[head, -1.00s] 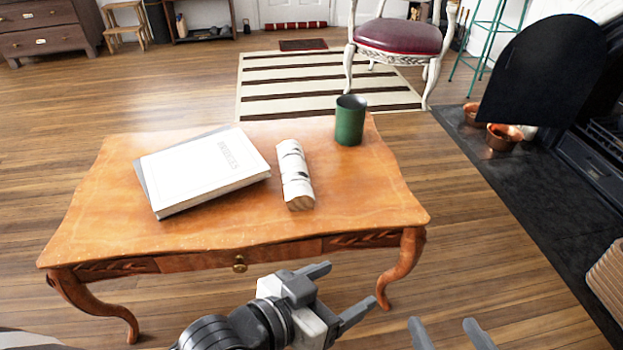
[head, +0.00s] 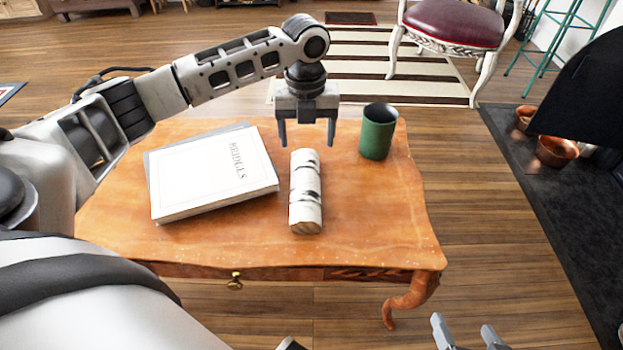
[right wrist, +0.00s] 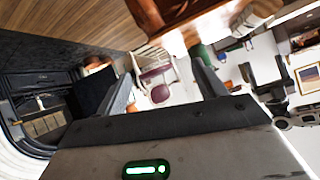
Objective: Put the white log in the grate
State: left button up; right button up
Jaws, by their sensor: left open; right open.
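The white birch log (head: 305,190) lies on the wooden table (head: 370,235) in the head view, between the book and the green cup. My left gripper (head: 307,143) is open and points down above the far end of the log, with nothing between its fingers. My right gripper (head: 468,338) is open and empty at the bottom edge of the head view, in front of the table. Its fingers also show in the right wrist view (right wrist: 165,80). The grate is not clearly visible in the head view; a fireplace opening (right wrist: 40,105) shows at the left of the right wrist view.
A white book (head: 215,175) lies left of the log, and a green cup (head: 377,132) stands to its right. A dark hearth slab (head: 560,210) with copper pots (head: 556,151) and a black panel (head: 590,95) is at the right. A red-seated chair (head: 452,25) stands behind.

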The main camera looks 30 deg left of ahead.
aim_at(306, 181)
pick_arm(q)
notch_tip(306, 181, down, 10)
jog(key=b, duration=0.3)
jog(key=shift+s+r, duration=0.1)
jog(key=shift+r, duration=0.1)
jog(key=shift+f, duration=0.4)
notch_tip(306, 181, down, 5)
jog(key=b, duration=0.3)
jog(key=shift+s+a, duration=0.15)
jog(key=shift+f, duration=0.15)
jog(key=c, duration=1)
pick_arm(e)
jog(key=r+t, duration=0.1)
jog(key=a+r+t+y, duration=0.2)
jog(key=r, duration=0.1)
jog(key=shift+w, duration=0.15)
pick_arm(q)
jog(key=shift+r, duration=0.3)
pick_arm(e)
jog(key=shift+r, duration=0.1)
